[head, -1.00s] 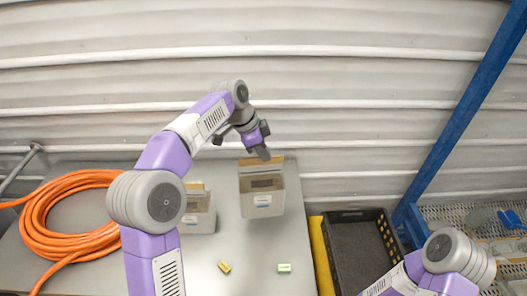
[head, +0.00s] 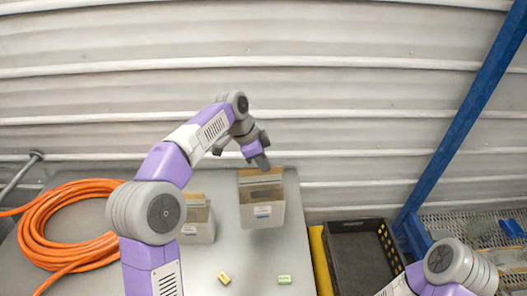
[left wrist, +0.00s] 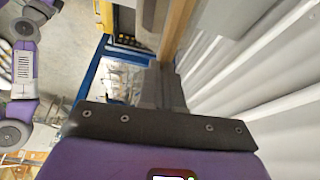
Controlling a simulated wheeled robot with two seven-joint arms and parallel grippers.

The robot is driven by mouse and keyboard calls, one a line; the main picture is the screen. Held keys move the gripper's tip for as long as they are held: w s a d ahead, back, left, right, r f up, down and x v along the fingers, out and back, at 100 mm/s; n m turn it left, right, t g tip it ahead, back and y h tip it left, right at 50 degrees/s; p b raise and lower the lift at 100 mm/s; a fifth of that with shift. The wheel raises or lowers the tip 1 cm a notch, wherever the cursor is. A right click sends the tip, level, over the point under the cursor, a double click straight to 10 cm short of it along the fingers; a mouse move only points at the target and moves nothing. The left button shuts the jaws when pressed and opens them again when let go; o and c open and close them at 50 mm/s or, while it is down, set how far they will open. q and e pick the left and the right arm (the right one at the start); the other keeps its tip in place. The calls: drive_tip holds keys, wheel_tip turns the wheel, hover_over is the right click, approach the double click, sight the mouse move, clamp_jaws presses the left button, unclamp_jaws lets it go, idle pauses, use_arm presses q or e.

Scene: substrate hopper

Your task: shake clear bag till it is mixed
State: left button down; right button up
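A clear bag (head: 262,213) with brown contents, a tan top edge and a white label hangs upright under my left gripper (head: 262,164). The gripper is shut on the bag's top edge, and the bag looks slightly above the grey table. In the left wrist view, the bag's tan edge (left wrist: 178,25) runs up from between the dark fingers (left wrist: 160,88). A similar container (head: 198,226) with a tan top and a label stands to its left, partly behind my left arm. My right arm shows at the lower right, but its gripper is out of view.
A coiled orange hose (head: 50,225) lies on the table's left. A yellow block (head: 224,279) and a green block (head: 285,280) lie near the front. A black crate (head: 345,225) stands right of the table, by a blue post (head: 450,140). A corrugated wall rises behind.

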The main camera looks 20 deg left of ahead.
use_arm(q)
drive_tip(key=shift+r, duration=0.25)
idle(2.9)
